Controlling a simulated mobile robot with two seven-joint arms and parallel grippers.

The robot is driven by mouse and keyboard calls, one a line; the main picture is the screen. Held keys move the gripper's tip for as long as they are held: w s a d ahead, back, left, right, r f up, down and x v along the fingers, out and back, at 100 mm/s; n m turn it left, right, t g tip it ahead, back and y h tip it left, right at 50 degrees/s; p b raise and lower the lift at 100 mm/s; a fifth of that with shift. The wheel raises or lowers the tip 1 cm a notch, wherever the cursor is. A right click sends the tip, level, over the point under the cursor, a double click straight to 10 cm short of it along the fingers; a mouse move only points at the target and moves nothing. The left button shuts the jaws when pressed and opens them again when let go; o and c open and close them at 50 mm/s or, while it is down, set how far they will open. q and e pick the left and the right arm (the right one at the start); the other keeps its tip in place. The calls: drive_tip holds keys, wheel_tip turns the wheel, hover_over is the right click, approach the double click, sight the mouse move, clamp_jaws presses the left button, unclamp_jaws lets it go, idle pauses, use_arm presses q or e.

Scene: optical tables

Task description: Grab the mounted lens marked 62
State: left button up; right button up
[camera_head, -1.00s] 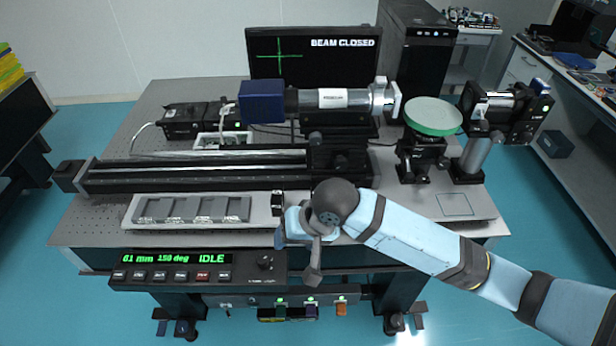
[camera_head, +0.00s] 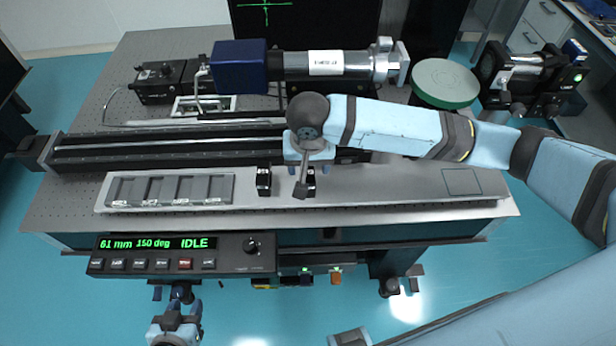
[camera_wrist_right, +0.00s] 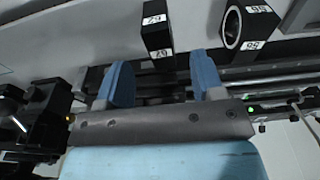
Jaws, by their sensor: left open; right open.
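Two black lens mounts stand on the pale ledge at the table's front. The right one (camera_head: 311,181) is partly hidden by my right gripper (camera_head: 305,172) in the head view. In the right wrist view this mount (camera_wrist_right: 157,35) has white labels; the upper one looks like an upside-down 62. It stands just beyond the fingertips of the open right gripper (camera_wrist_right: 162,72), roughly between their lines, not gripped. The other mount (camera_head: 264,181) shows its round lens in the wrist view (camera_wrist_right: 248,35); its label is hard to read. My left gripper (camera_head: 180,310) is open, low at the bottom left.
A grey slotted tray (camera_head: 170,189) lies left of the mounts. A black rail (camera_head: 160,148) and a tube assembly (camera_head: 325,65) stand behind. A control panel (camera_head: 180,255) reads 61 mm, 150 deg, IDLE. The ledge right of the mounts is clear.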

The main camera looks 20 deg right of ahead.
sight(308, 173)
drive_tip(key=shift+w+d+f+p, duration=0.1)
drive_tip(key=shift+w+f, duration=0.1)
drive_tip(key=shift+f, duration=0.95)
drive_tip(key=shift+w+d+f+p, duration=0.1)
drive_tip(key=shift+w+f+p, duration=0.1)
drive_tip(key=shift+f, duration=1)
drive_tip(key=shift+w+f+p, duration=0.1)
drive_tip(key=shift+w+f, duration=0.1)
drive_tip(key=shift+f, duration=0.95)
clamp_jaws()
